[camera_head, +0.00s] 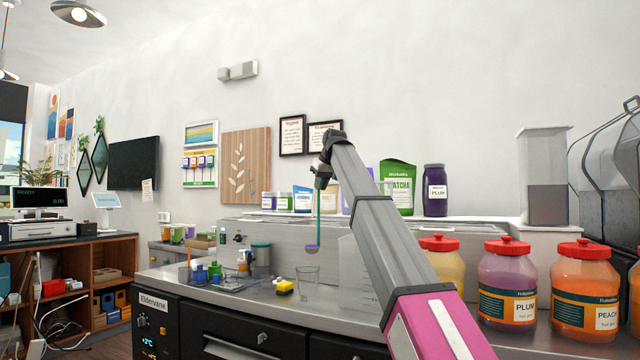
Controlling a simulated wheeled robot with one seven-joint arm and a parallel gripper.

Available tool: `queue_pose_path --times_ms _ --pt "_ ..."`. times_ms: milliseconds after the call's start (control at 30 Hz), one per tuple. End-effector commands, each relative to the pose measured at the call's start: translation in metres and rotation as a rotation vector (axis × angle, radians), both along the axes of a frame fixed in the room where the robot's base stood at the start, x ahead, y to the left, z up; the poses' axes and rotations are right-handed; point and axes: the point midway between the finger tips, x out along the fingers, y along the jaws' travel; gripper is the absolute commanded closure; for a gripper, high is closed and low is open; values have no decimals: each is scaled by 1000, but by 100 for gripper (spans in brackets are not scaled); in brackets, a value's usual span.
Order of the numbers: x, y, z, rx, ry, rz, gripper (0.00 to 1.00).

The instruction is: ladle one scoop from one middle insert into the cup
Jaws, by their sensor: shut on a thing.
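My gripper (323,174) is at the end of my raised arm, above the steel counter. It is shut on a ladle (318,218), whose thin teal handle hangs nearly upright. The ladle's small bowl (313,248) at the lower end looks purple; I cannot tell what is in it. A clear cup (308,284) stands on the counter, below and slightly left of the bowl. The bowl appears above the cup in the picture, but I cannot tell if it is directly over it. The inserts cannot be made out; a raised steel front and my arm hide that area.
Large red-lidded jars (508,283) stand at the right. Pouches and a plum jar (435,191) line the back ledge. The counter between cup and my arm looks clear.

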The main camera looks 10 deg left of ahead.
Motion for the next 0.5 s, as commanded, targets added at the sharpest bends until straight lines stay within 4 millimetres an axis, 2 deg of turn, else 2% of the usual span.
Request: queue_pose_path --times_ms 167,500 --pt "-1 0 -19 0 0 0 100" --pt "-41 11 -21 -46 -158 1 100"
